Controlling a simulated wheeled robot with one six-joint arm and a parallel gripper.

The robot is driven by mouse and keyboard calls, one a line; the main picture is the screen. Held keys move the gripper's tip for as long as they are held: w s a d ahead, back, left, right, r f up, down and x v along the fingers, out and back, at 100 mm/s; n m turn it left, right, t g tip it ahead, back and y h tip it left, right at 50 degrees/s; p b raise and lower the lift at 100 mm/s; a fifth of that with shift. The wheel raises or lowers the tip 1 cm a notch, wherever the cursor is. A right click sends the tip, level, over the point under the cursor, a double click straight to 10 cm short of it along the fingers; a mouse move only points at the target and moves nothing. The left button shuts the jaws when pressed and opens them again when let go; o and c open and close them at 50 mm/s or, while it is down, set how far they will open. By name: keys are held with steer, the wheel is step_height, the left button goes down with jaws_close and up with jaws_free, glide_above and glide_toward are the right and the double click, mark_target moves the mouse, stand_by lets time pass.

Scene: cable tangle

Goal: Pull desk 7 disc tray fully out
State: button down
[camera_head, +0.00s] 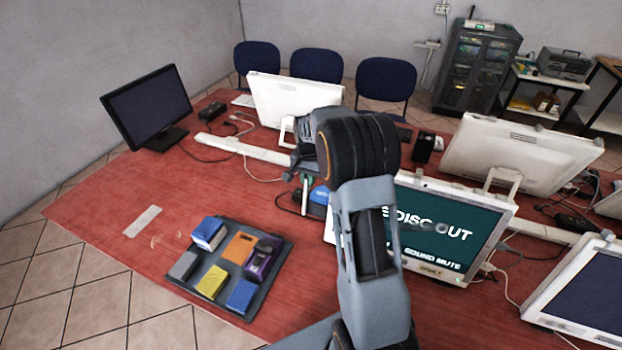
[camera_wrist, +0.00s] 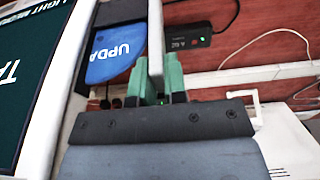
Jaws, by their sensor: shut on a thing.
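The desk's white all-in-one monitor (camera_head: 487,205) shows "DISC OUT" and "SOUND MUTE" on its screen. A disc tray sticks out from its left side, with a blue disc (camera_head: 320,194) on it. In the wrist view the blue disc (camera_wrist: 115,60), lettered "UPDA", lies in the dark tray. The tray's white front edge (camera_wrist: 155,38) runs between the green fingertips of my gripper (camera_wrist: 156,78), which is shut on it. In the head view my gripper (camera_head: 304,190) is at the tray's left end, and my arm covers part of the monitor.
A black box with a small light (camera_wrist: 191,37) and loose cables lie on the red desk beyond the tray. A dark organiser (camera_head: 276,272) with coloured boxes stands at front left. Other monitors stand around, including a black one (camera_head: 150,105) at the left.

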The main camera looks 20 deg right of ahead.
steer(key=w+a, duration=0.3)
steer(key=w, duration=0.1)
steer(key=shift+a+p, duration=0.35)
steer(key=c, duration=1.4)
jaws_free()
steer(key=shift+c, duration=0.2)
step_height(320, 180, up, 14)
steer(key=shift+b, duration=0.45)
steer(key=shift+f, duration=0.1)
